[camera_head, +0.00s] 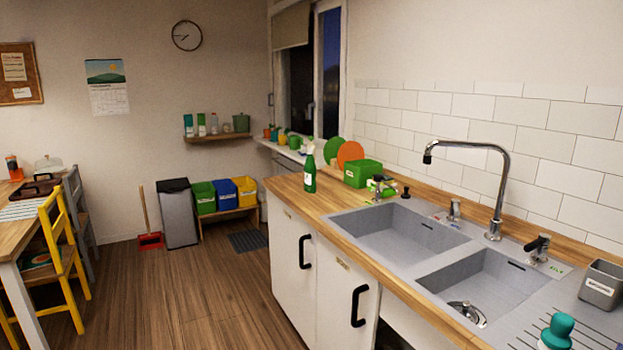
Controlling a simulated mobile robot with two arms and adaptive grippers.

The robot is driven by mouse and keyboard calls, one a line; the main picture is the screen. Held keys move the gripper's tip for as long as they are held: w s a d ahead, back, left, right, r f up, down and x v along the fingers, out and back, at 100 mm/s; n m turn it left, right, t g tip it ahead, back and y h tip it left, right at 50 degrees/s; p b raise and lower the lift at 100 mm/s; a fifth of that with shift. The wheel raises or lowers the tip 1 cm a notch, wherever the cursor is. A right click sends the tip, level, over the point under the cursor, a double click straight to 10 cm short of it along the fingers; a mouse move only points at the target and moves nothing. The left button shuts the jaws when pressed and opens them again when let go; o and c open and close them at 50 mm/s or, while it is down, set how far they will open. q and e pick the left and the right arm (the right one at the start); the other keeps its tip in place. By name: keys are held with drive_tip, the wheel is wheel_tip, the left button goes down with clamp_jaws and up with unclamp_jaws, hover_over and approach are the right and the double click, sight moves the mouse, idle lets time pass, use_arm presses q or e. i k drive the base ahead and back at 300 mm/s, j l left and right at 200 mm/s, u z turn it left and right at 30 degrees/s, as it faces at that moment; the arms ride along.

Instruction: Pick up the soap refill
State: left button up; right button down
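I cannot tell for sure which thing is the soap refill. A teal-capped bottle (557,332) stands at the bottom right by the drainer and is cut off by the picture's edge. A small bottle with a dark top (378,187) stands behind the left basin, in front of a green box (362,174). Neither of my grippers shows in this view.
The double sink (400,232) has a tall curved tap (497,190). A grey caddy (602,285) stands at the right. White cabinets (320,265) front the counter. A yellow chair (55,255) and table are at the left. The wooden floor (205,290) between is clear.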

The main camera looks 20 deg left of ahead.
sight(310, 166)
drive_tip(key=i+j+z, duration=0.1)
drive_tip(key=j, duration=0.65)
drive_tip(key=j+z, duration=0.1)
drive_tip(key=j, duration=0.65)
